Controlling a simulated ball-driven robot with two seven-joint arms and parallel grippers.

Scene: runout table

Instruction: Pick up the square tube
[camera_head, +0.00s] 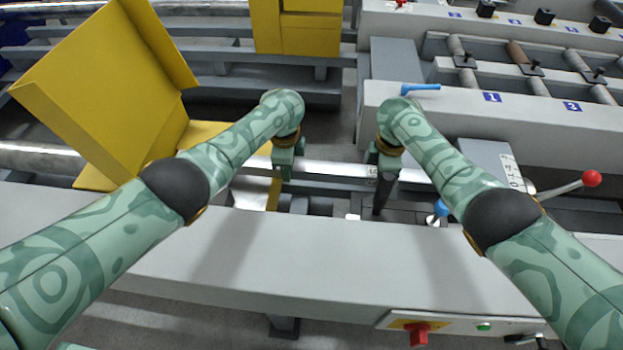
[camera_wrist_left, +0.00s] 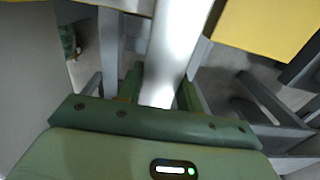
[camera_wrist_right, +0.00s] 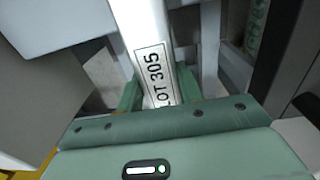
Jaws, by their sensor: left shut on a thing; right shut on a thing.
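The square tube (camera_head: 335,169) is a pale, shiny metal bar lying crosswise in front of me in the head view. My left gripper (camera_head: 284,172) is shut on it left of its middle. My right gripper (camera_head: 386,170) is shut on it further right. The left wrist view shows the tube (camera_wrist_left: 172,45) running between the fingers. The right wrist view shows the tube (camera_wrist_right: 140,25) between the fingers, with a printed label (camera_wrist_right: 159,75) reading "LOT 305". The grippers and arms hide parts of the tube. I cannot tell whether it touches what lies beneath.
A grey front beam (camera_head: 300,250) runs along the near side. A yellow guard (camera_head: 110,90) stands at left. A red-knobbed lever (camera_head: 591,179) and a blue handle (camera_head: 420,88) are at right. A red switch (camera_head: 419,333) is on the front panel.

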